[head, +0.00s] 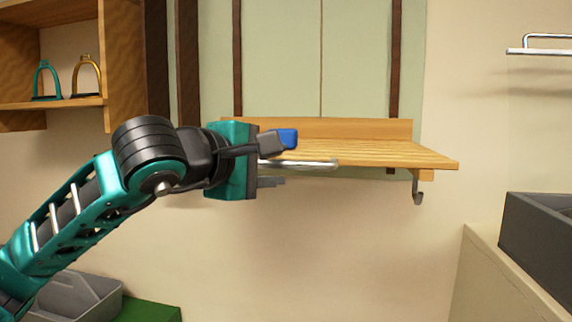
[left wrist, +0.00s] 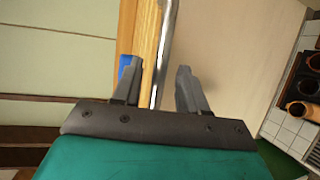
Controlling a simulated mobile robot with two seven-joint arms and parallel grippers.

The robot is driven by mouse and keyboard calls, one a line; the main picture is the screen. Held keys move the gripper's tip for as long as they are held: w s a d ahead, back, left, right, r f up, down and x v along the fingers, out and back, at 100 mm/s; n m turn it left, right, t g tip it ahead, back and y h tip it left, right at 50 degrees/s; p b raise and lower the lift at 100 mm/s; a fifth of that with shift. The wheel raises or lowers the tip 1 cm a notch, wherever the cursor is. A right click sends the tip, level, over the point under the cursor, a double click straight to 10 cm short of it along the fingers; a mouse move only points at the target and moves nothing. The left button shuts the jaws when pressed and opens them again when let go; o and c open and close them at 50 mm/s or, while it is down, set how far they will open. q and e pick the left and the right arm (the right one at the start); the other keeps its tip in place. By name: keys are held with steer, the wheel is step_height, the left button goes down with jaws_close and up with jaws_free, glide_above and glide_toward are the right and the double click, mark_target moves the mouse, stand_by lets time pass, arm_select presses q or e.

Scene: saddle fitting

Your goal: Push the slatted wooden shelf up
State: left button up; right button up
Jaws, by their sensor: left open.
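The slatted wooden shelf (head: 390,153) stands out level from the wall in the head view, with a low wooden back board. A metal bar (head: 318,164) runs along its front left; the bar also shows in the left wrist view (left wrist: 162,45), beside the shelf's wooden edge (left wrist: 146,35). My left gripper (head: 277,162) is open at the shelf's front left. One finger is above the shelf's level and one below, with the edge and bar between them in the wrist view. I cannot tell whether either finger touches. My right gripper is not in view.
A small blue thing (head: 288,138) is on or just above the shelf by the upper finger. A hook (head: 418,190) hangs under the right end. A wall cabinet (head: 122,60) with stirrups is at left, and a dark box (head: 540,240) at right. The wall below the shelf is clear.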

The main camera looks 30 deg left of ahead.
arm_select(q)
steer(key=shift+x, duration=2.25)
steer(key=c, duration=0.8)
steer(key=shift+d+f, duration=0.1)
steer(key=shift+f, duration=0.05)
jaws_close()
